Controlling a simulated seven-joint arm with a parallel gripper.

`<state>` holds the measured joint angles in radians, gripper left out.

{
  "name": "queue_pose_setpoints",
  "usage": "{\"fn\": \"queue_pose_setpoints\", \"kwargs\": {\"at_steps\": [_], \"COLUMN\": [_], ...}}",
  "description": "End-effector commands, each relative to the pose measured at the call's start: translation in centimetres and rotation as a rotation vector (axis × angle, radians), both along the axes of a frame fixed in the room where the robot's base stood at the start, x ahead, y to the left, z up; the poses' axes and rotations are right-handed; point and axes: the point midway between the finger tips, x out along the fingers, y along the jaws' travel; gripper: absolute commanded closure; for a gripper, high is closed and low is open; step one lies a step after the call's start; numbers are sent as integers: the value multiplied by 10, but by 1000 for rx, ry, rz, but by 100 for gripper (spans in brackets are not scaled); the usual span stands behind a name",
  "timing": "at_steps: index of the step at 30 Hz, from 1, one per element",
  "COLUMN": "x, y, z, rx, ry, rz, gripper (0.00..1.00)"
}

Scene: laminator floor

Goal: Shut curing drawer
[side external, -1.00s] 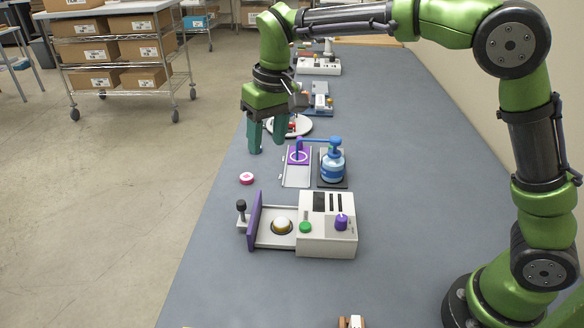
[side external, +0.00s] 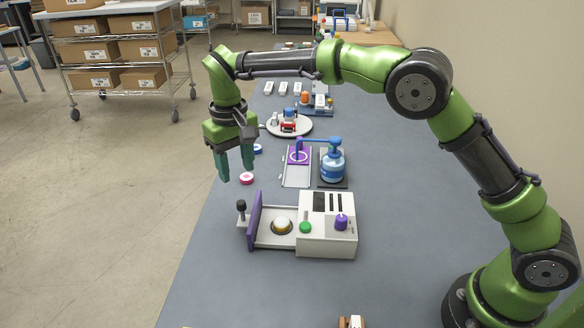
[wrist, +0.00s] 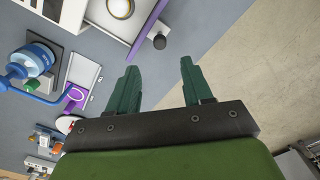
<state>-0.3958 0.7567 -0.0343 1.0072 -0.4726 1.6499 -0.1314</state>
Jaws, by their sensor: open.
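The curing drawer (side external: 268,241) stands pulled out to the left of its white housing (side external: 327,240), with a purple front panel (side external: 255,221) and a dark knobbed handle (side external: 241,208). A white dome (side external: 282,225) sits in the drawer. My gripper (side external: 235,178) is open and empty in the air, beyond the drawer and close to the table's left edge. In the wrist view my two green fingers (wrist: 160,82) are spread apart. The handle (wrist: 159,41) and purple panel (wrist: 146,30) show above them, apart from the fingers.
A blue pump bottle (side external: 332,165) and a grey plate with a purple ring (side external: 297,175) stand behind the housing. The table left of the handle is clear up to its edge.

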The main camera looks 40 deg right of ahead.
Motion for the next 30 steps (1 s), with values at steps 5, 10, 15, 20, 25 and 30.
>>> {"fn": "queue_pose_setpoints", "kwargs": {"at_steps": [5, 10, 15, 20, 25, 30], "x": [-1, -1, 0, 0, 0, 0], "y": [-1, 0, 0, 0, 0, 0], "z": [-40, -70, -87, -92, -92, -92], "rx": [-1, 0, 0, 1, 1, 1], "ry": [5, 3, 1, -1, -1, -1], "rz": [-1, -2, -1, -1, -1, -1], "gripper": [50, 50, 50, 50, 50, 70]}}
